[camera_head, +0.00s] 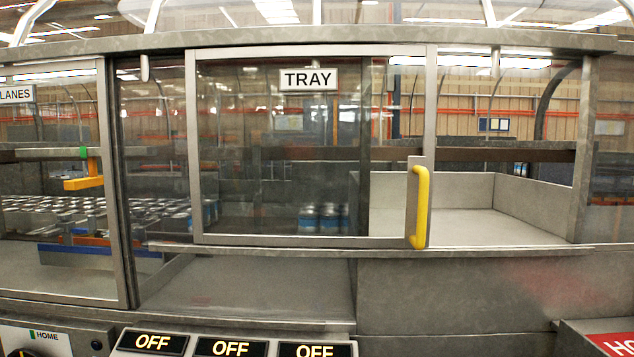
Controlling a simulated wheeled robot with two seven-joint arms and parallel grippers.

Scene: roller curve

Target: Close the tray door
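The tray door (275,150) is a sliding glass panel in a metal frame with a "TRAY" sign (309,79) near its top. It stands in the middle of the view. A yellow vertical handle (418,207) is fixed on its right edge. Right of the handle is a wide open gap up to a metal post (582,150). Through the gap I see a grey metal tray (480,222) with raised walls; its left part shows through the glass. Neither of my grippers is in view.
A lower rail (300,250) runs under the door. Several cans (323,218) stand behind the glass. "OFF" displays (230,348) line the bottom edge.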

